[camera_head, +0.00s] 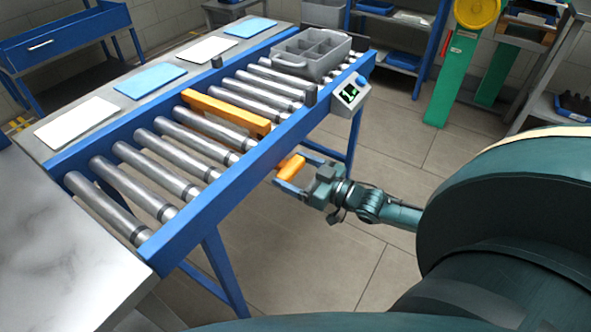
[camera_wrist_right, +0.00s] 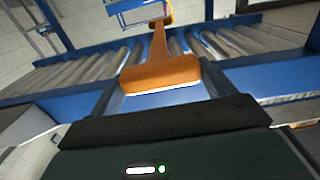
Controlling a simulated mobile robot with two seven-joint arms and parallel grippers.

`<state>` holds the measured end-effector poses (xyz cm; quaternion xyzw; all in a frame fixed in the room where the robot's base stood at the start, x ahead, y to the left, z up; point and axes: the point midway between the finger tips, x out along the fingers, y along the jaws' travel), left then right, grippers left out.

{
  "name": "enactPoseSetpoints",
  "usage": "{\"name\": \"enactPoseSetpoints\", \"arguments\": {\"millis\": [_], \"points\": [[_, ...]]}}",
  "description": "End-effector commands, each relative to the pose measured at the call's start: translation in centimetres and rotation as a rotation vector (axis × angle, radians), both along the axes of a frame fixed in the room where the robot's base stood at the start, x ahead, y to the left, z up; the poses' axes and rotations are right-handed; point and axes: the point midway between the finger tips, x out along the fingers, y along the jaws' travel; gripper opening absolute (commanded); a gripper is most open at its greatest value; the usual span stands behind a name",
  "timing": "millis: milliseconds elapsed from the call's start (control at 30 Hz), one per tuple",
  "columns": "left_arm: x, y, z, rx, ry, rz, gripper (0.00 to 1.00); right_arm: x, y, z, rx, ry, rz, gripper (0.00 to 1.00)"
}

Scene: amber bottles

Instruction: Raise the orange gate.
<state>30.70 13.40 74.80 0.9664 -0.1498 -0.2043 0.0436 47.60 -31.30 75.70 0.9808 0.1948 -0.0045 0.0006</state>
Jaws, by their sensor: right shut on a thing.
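The orange gate (camera_head: 225,112) is a flat bar lying across the roller conveyor (camera_head: 195,235), low at roller level. Its orange handle (camera_head: 291,167) sticks out past the conveyor's near blue rail. My right gripper (camera_head: 293,172) is at the near side of the conveyor, shut on this handle. In the right wrist view the handle (camera_wrist_right: 160,74) is a wide crossbar on a stem, in front of the dark gripper palm. The rollers show behind it. My left gripper is in neither view.
A grey divided tote (camera_head: 312,53) stands on the rollers beyond the gate. A small control box (camera_head: 350,94) is on the near rail. White and blue sheets lie along the far side ledge. The floor right of the conveyor is clear around my arm.

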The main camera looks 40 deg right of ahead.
Motion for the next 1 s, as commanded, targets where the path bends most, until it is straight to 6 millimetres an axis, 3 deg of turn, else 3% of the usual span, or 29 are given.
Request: {"name": "enactPoseSetpoints", "arguments": {"millis": [67, 100, 300, 667, 1000], "points": [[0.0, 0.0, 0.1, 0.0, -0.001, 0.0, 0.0, 0.2, 0.0, 0.6, 0.008, -0.014, 0.001, 0.41], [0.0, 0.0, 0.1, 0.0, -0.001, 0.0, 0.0, 0.2, 0.0, 0.6, 0.008, -0.015, 0.001, 0.83], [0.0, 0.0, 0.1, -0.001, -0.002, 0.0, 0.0, 0.1, 0.0, 0.5, 0.006, -0.011, 0.001, 1.0], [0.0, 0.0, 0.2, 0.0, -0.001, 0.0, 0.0, -0.6, -0.3, 0.3, 0.003, -0.005, 0.0, 1.0], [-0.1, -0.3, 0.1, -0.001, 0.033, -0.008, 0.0, -6.5, -2.7, 0.3, 0.003, -0.002, 0.001, 1.0]]}}
